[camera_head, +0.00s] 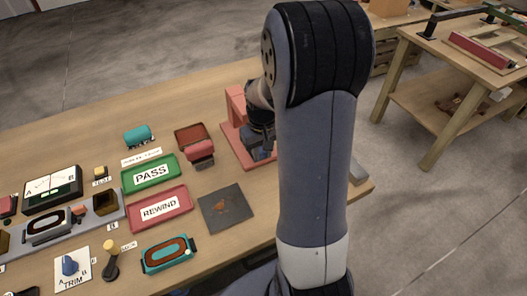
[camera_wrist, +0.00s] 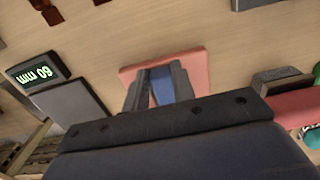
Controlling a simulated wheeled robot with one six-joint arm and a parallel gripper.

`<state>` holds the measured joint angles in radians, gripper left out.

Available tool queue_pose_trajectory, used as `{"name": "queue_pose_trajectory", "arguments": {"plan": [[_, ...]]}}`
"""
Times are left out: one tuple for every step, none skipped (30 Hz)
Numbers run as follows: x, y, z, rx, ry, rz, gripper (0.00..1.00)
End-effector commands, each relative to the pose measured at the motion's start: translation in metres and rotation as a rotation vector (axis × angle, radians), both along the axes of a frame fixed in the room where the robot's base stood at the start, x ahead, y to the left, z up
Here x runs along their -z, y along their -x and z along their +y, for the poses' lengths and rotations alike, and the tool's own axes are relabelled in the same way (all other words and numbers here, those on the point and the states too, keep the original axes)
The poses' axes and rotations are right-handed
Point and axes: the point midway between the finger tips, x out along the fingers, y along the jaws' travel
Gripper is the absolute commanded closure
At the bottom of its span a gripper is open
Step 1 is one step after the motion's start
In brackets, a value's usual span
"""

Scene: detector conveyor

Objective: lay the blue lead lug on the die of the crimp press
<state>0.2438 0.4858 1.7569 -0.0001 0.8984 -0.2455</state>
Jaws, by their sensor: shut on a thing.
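The red-framed press (camera_head: 236,105) stands at the back right of the bench in the head view, partly hidden behind my arm. Its flat red base shows in the wrist view (camera_wrist: 198,66). My gripper (camera_wrist: 160,76) is over this base, with its two dark fingers closed around a blue piece (camera_wrist: 164,90), which looks like the blue lead lug. The piece sits between the fingers, its far end over the red base. Whether it touches the base or the die cannot be told. In the head view my gripper (camera_head: 262,148) is low beside the press frame; the die is not clearly visible.
The green PASS tray (camera_head: 128,184), the red REWIND tray (camera_head: 184,197) and a dark square mat (camera_head: 240,222) lie left of my arm. A red spool-like part (camera_head: 200,149) is close to the press.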

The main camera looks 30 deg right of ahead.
Motion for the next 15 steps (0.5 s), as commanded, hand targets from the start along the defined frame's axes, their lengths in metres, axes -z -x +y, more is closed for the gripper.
{"name": "queue_pose_trajectory", "arguments": {"plan": [[0.0000, -0.0005, 0.0005, 0.000, 0.000, 0.000, 0.98], [0.0000, -0.0007, 0.0005, 0.000, 0.000, 0.000, 0.98], [0.0001, -0.0007, 0.0006, 0.000, 0.000, 0.001, 0.98], [0.0001, -0.0007, 0.0006, 0.000, 0.000, 0.001, 0.98], [0.0001, -0.0007, 0.0006, 0.000, 0.000, 0.001, 0.98], [0.0002, -0.0007, 0.0005, 0.000, 0.000, 0.001, 0.98], [0.0002, -0.0007, 0.0005, 0.000, 0.000, 0.001, 0.98], [0.0002, -0.0007, 0.0005, 0.000, 0.000, 0.001, 0.98], [0.0002, -0.0007, 0.0005, 0.000, 0.000, 0.001, 0.74], [0.0002, -0.0007, 0.0005, 0.000, 0.000, 0.001, 0.71], [0.0001, -0.0007, 0.0005, 0.000, 0.000, 0.000, 0.69], [0.0001, -0.0007, 0.0004, 0.000, 0.000, 0.000, 0.66], [0.0001, -0.0007, 0.0004, 0.000, 0.000, 0.000, 0.63], [0.0001, -0.0007, 0.0004, 0.000, 0.000, 0.000, 0.61], [0.0001, -0.0007, 0.0004, 0.000, 0.000, 0.000, 0.57]]}}
